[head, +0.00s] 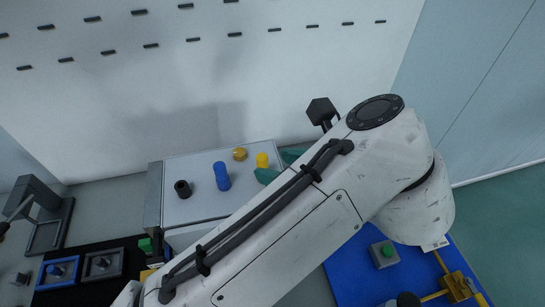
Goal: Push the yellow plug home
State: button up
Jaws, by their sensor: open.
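A light grey panel box (205,207) stands against the back wall. A yellow upright plug (262,160) stands at its right, beside my gripper's green fingers. A shorter, round yellow piece (239,154) sits just left of it. I cannot tell how deep either yellow piece sits. A taller blue cylinder (221,176) and a dark ring-like piece (182,189) are farther left on the panel.
A blue board (350,275) with a grey box and green button (384,253) lies at lower right. A black mat (105,285) with blue and grey frames is at lower left, with a dark grey stand (50,220) beyond it. The slotted white wall rises behind.

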jog(key=p+v, duration=0.5)
jog(key=v, duration=0.3)
jog(key=shift+s, duration=0.1)
